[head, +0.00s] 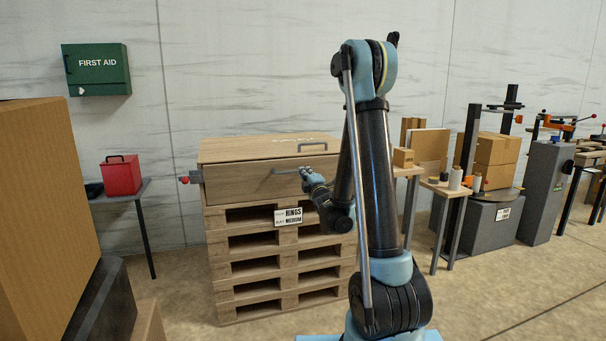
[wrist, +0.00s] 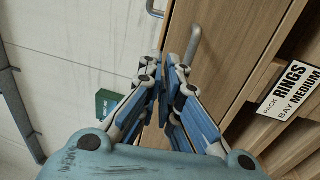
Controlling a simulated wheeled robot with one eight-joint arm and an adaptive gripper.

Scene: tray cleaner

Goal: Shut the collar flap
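The collar flap (head: 240,185) is the wooden front panel of a box-like collar on a stack of pallets, with a grey bar handle (head: 285,171). It looks upright or nearly so; I cannot tell if a small gap remains along its edge. My gripper (head: 306,174) is at the right part of this handle. In the wrist view the blue fingers (wrist: 166,68) come together at their tips, close to the lower visible end of the handle (wrist: 194,42). The fingers hide the rest of the handle, and none of it shows between them.
The collar's top (head: 260,149) carries another handle (head: 312,146). A sign (head: 288,216) hangs on the pallets (head: 232,264). A red box (head: 121,175) on a side table stands left. Cardboard boxes (head: 40,190) fill the near left. A bench (head: 450,190) stands right.

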